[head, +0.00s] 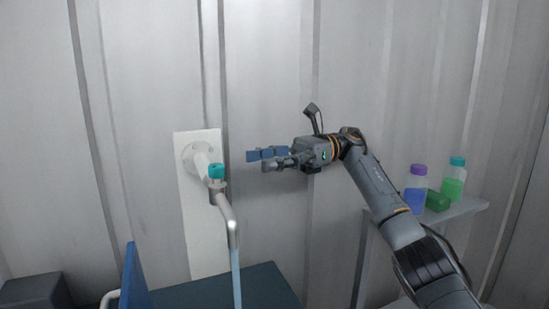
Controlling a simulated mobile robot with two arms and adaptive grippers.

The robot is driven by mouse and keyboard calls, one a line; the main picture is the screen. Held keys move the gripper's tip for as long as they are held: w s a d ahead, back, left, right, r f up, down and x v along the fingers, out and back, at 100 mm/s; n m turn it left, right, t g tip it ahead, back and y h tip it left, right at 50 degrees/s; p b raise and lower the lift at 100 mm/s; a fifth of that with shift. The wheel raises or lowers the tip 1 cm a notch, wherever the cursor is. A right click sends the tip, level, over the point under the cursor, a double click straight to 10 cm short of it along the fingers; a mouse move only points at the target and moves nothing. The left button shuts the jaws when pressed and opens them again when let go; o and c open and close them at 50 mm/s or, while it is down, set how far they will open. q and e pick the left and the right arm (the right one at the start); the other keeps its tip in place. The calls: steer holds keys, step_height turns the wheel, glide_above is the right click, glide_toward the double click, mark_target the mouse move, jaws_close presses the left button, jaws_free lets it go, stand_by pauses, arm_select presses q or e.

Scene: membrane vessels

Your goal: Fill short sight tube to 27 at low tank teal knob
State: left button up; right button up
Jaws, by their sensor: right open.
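A teal knob (216,171) sits on top of a grey tap (228,215). The tap comes out of a white wall plate (205,250). A pale blue stream (236,280) runs straight down from the spout and leaves the frame at the bottom. My right gripper (260,161) is open and empty, to the right of the teal knob and apart from it, with its fingers pointing left towards it. My left gripper is not in view. I cannot make out a short sight tube or a scale mark.
A blue panel (133,280) stands upright at lower left. A dark box (32,292) is in the left corner.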

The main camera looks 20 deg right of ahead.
steer(key=shift+w+d, duration=0.15)
steer(key=shift+d, duration=0.85)
stand_by(7.0)
